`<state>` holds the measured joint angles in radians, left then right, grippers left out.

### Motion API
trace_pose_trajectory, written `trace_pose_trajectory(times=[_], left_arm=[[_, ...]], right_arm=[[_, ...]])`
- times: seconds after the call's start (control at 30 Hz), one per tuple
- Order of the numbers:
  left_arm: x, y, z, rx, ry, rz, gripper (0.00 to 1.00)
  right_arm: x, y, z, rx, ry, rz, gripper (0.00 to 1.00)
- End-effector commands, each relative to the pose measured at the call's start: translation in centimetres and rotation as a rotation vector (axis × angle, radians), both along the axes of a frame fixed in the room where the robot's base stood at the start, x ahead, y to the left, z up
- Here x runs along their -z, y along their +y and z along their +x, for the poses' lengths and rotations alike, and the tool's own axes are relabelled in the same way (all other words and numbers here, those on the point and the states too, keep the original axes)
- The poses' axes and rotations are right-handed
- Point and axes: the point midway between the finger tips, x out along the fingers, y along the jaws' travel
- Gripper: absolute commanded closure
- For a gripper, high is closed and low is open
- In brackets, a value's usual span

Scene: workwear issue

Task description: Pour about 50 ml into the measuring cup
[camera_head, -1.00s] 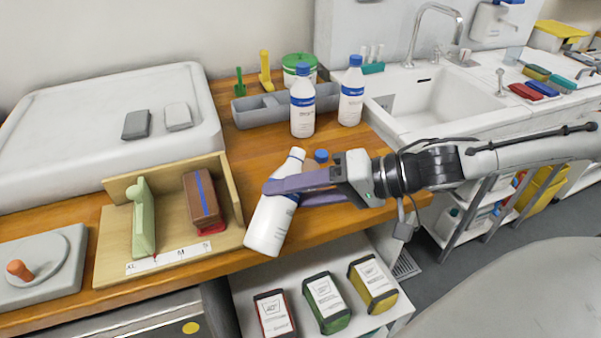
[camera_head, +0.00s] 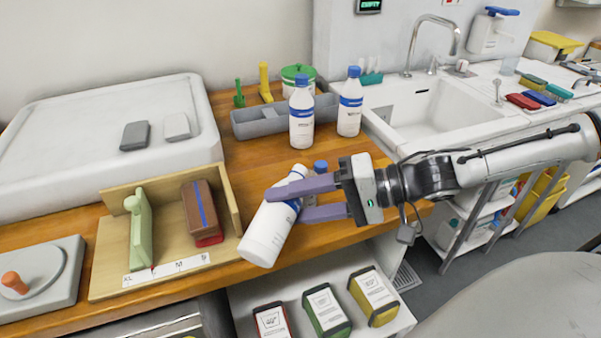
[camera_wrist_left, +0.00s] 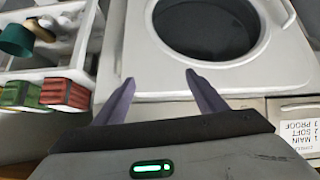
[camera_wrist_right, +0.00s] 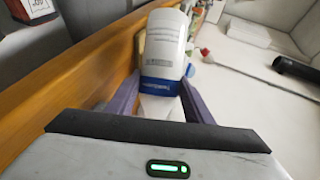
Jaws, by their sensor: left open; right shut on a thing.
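A white bottle (camera_head: 268,232) with a blue label band is held by my right gripper (camera_head: 287,204) at the front edge of the wooden counter. It is tilted, its narrow white top up to the right and its base down to the left. The fingers are shut around its upper part. In the right wrist view the bottle (camera_wrist_right: 165,45) sits between both fingers (camera_wrist_right: 158,103). My left gripper (camera_wrist_left: 160,80) is open and empty, seen only in its wrist view. I cannot make out a measuring cup for certain; a small clear vessel (camera_head: 510,65) stands by the sink.
Two capped white bottles (camera_head: 301,118) (camera_head: 350,108) stand near a grey tray (camera_head: 262,124). A wooden size holder (camera_head: 108,278) is to the left. In the left wrist view, a white machine has a round dark opening (camera_wrist_left: 205,25).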

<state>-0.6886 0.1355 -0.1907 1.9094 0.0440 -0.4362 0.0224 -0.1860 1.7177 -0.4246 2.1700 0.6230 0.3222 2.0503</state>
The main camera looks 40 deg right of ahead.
Motion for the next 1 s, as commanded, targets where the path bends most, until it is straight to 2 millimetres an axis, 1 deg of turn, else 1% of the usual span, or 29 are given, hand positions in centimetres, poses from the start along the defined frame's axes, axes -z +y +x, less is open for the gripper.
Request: trace_pose_trajectory(times=[0.1,0.7,1.0], left_arm=[[-0.5,0.0,0.0,0.000,-0.001,0.000,0.35],[-1.9,0.0,0.1,0.000,-0.002,0.000,0.35],[-2.2,0.0,0.3,0.000,-0.005,0.000,0.35]], right_arm=[[-0.3,-0.1,-0.1,0.003,0.006,0.014,0.86],[-0.7,-0.9,-0.3,0.015,0.031,0.058,0.86],[-0.9,-1.1,-0.4,0.019,0.042,0.079,0.86]])
